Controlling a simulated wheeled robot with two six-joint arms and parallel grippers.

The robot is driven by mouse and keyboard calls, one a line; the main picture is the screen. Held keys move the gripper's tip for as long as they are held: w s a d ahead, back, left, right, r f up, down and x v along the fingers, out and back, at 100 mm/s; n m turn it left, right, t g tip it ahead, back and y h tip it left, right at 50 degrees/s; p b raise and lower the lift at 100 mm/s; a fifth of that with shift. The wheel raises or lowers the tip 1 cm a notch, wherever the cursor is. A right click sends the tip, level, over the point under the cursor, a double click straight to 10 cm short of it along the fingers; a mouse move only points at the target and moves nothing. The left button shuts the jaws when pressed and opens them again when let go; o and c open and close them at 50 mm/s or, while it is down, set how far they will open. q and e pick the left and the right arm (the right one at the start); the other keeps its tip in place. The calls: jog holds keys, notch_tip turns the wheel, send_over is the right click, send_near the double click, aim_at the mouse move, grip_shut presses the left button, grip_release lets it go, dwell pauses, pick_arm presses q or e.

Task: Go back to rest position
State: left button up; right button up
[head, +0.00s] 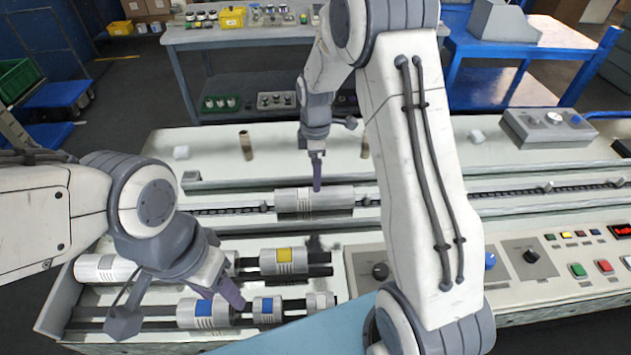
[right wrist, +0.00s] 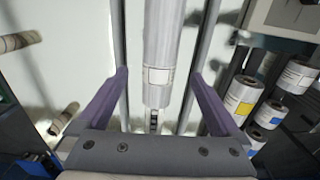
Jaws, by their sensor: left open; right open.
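My left gripper (head: 234,297) hangs low over the front left rack, its purple fingertips close to a small blue-labelled roll (head: 267,309) and a larger blue-labelled roll (head: 203,312). I cannot tell if it touches either. My right gripper (head: 317,184) points down at a silver roll (head: 293,203) in the machine's long channel. In the right wrist view my right gripper (right wrist: 160,98) is open, its purple fingers on either side of the silver roll (right wrist: 160,55) and apart from it.
The rack also holds a yellow-labelled roll (head: 284,261) and a white-labelled roll (head: 97,268). A control panel (head: 590,262) with buttons is at right. A brown cylinder (head: 246,145) stands behind the channel. A grey bench (head: 230,38) and blue table (head: 530,62) stand farther back.

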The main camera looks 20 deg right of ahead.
jog(key=shift+r, duration=0.3)
dwell(0.4)
jog(key=s+a+r+m, duration=0.3)
jog(key=s+a+r, duration=0.6)
jog(key=s+a, duration=0.35)
jog(key=s+a+r+m, duration=0.1)
jog(key=s+m, duration=0.1)
jog(key=s, duration=0.6)
jog(key=s+a+r+m+y, duration=0.1)
jog(key=s+a+m, duration=0.1)
jog(key=s, duration=0.7)
jog(key=shift+r+m, duration=0.3)
jog(key=shift+r, duration=0.05)
